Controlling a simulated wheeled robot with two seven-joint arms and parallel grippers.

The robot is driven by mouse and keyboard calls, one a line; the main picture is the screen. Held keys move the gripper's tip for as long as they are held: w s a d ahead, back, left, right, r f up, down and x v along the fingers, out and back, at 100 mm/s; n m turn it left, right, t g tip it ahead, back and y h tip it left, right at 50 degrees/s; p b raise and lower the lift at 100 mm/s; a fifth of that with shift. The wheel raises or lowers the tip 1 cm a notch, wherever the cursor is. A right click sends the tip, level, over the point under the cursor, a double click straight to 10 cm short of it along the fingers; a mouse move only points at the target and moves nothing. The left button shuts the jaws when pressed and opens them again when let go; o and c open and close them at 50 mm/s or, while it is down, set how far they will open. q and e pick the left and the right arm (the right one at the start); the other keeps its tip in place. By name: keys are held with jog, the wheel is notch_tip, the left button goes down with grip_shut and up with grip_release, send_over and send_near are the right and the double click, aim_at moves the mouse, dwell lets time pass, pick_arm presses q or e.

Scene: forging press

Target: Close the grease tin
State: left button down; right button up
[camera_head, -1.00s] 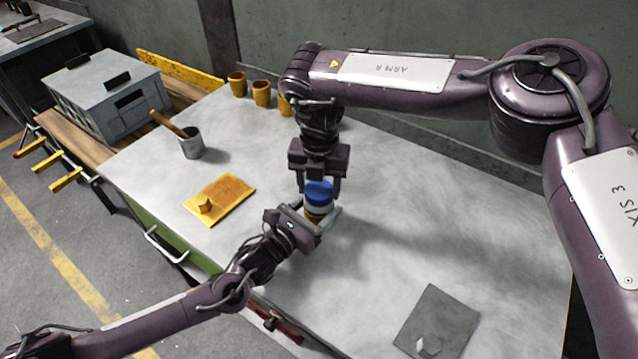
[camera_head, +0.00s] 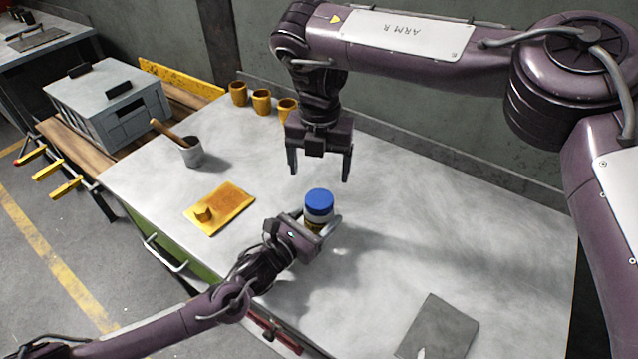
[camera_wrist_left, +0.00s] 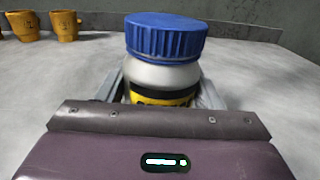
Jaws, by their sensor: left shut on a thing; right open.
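The grease tin (camera_head: 318,216) is a white jar with a yellow and black label, standing upright on the grey table. Its blue lid (camera_head: 319,198) sits on top of it. My left gripper (camera_head: 320,226) is shut around the tin's lower body. My right gripper (camera_head: 319,172) is open and empty, above and behind the lid, apart from it. The tin's base is hidden by the left gripper.
A yellow plate with a small block (camera_head: 222,207) lies left of the tin. A grey pot with a wooden handle (camera_head: 191,152) and several orange cups (camera_head: 262,101) stand farther back. A dark grey plate (camera_head: 437,328) lies at front right. The table's right side is clear.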

aim_at(309, 225)
notch_tip(309, 225, up, 4)
jog(key=shift+f, duration=0.1)
pick_arm(q)
jog(key=shift+c, duration=1.5)
grip_release()
jog(key=b+v, duration=0.1)
jog(key=v, duration=0.6)
jog(key=shift+s+a, duration=0.25)
jog(key=shift+s, duration=0.05)
pick_arm(e)
jog(key=shift+f, duration=0.45)
